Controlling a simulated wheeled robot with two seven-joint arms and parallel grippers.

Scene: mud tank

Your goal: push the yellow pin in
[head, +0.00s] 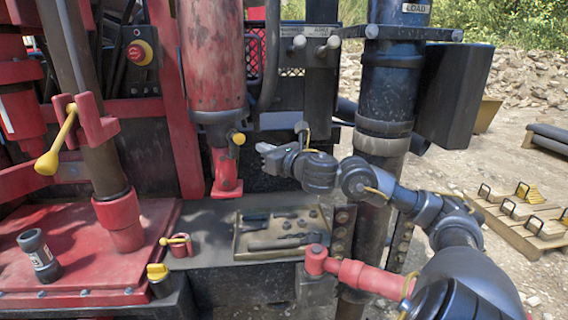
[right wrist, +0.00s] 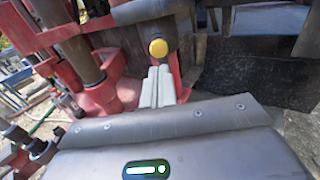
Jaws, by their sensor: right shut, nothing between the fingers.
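The yellow pin (head: 238,138) has a round knob. It sticks out from the dark collar below the big red cylinder (head: 214,60). In the right wrist view the pin's yellow end (right wrist: 158,47) faces the camera, just beyond my fingertips. My right gripper (head: 259,147) is shut and empty, a short way right of the pin and slightly lower in the head view. Its two grey fingers (right wrist: 158,72) lie together in the right wrist view, pointing toward the pin. I cannot tell the exact gap; they look apart in the head view. My left gripper is not in view.
A tray of tools (head: 280,232) lies on the ledge below my right gripper. A dark vertical cylinder (head: 388,90) stands behind my right arm. A red rod (head: 355,275) crosses at lower right. A yellow-handled lever (head: 50,162) and a red pipe joint stand left.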

